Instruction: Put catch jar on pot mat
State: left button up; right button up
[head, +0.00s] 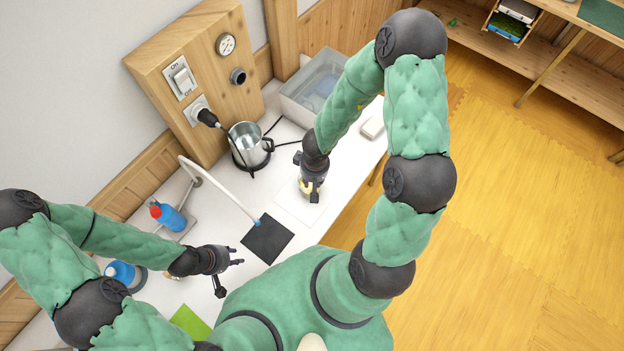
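A black square mat (267,240), which may be the pot mat, lies bare on the white counter. I cannot tell for sure which thing is the catch jar; a shiny metal pot (246,152) stands on a dark base near the wooden panel. My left gripper (238,256) is just left of the black mat, with its fingers apart and nothing visible between them. My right gripper (311,192) points down over a pale sheet on the counter. A small cream-yellow thing (304,186) shows at its fingers; I cannot tell whether it is gripped.
A white pipe (213,182) with a blue tip arches toward the black mat. A blue bottle with a red top (170,215) and another blue vessel (121,273) stand left. A green mat (190,322) lies at the front. A clear bin (310,92) stands at the back.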

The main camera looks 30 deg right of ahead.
jog(key=s+a+f+m+y+p, duration=0.1)
jog(key=s+a+f+y, duration=0.1)
jog(key=a, duration=0.4)
jog(key=s+a+f+m+y+p, duration=0.1)
jog(key=s+a+f, duration=0.2)
jog(key=s+a, duration=0.2)
jog(key=shift+a+f+m+y, duration=0.2)
jog(key=shift+a+m+y, duration=0.2)
jog(key=shift+a, duration=0.8)
jog(key=shift+s, duration=0.1)
